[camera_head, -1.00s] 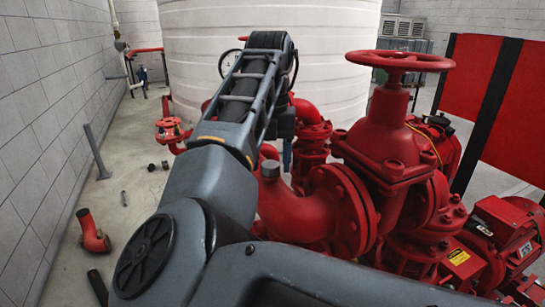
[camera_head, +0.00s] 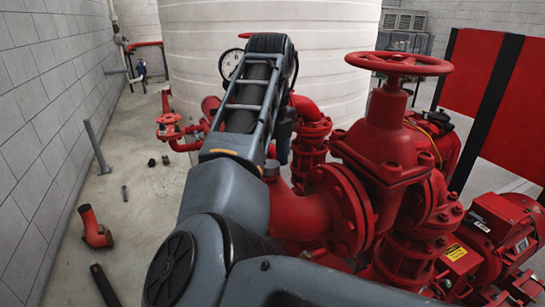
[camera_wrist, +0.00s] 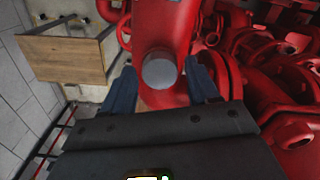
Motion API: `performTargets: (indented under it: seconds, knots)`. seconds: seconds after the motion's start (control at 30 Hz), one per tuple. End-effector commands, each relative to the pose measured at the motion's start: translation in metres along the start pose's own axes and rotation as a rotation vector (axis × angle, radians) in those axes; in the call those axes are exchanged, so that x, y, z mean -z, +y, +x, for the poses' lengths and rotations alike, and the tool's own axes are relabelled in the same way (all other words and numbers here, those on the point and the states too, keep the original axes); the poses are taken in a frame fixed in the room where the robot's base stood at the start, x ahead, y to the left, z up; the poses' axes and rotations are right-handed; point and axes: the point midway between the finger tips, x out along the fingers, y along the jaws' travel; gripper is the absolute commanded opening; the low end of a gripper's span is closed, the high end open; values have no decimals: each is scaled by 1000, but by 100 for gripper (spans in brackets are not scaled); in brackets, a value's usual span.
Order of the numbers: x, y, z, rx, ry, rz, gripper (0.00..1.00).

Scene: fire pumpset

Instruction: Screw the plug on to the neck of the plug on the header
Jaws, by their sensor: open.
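A grey round plug-like piece (camera_wrist: 159,70) sits on top of a red header pipe (camera_wrist: 165,25) in the wrist view. It also shows in the head view as a grey cylinder (camera_head: 271,168) on the red elbow, partly behind my arm. I cannot tell whether it is the plug, the bare neck or both together. My gripper (camera_wrist: 159,82) is open, with one blue finger on each side of the grey piece in the picture. I see no contact, and the height between them is unclear. In the head view, my arm hides most of the gripper.
A red valve with a handwheel (camera_head: 398,63) and a red pump motor (camera_head: 490,235) stand to the right. A white tank (camera_head: 330,60) is behind. A red elbow (camera_head: 95,228), a dark tube (camera_head: 104,286) and small loose parts lie on the floor at left.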

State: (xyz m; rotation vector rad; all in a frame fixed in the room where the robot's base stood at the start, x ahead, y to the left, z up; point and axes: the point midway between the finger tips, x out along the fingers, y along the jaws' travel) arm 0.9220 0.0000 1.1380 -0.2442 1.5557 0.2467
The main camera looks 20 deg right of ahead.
Motion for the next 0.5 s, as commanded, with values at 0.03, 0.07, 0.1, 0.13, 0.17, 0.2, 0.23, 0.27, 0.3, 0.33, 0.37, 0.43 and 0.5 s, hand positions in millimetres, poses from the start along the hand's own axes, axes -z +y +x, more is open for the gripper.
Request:
performTargets:
  seconds: [0.03,0.07,0.1,0.13,0.17,0.2,0.23,0.27,0.3,0.33,0.37,0.43,0.5]
  knots:
    - [0,0,0,0,0,-35,60]
    - [0,0,0,0,0,-65,60]
    - [0,0,0,0,0,-113,60]
    - [0,0,0,0,0,-150,60]
    - [0,0,0,0,0,-187,60]
    - [0,0,0,0,0,-234,60]
    - [0,0,0,0,0,-265,60]
    - [0,0,0,0,0,-293,60]
    - [0,0,0,0,0,-324,60]
    - [0,0,0,0,0,-343,60]
    - [0,0,0,0,0,-356,60]
    - [0,0,0,0,0,-377,60]
    - [0,0,0,0,0,-411,60]
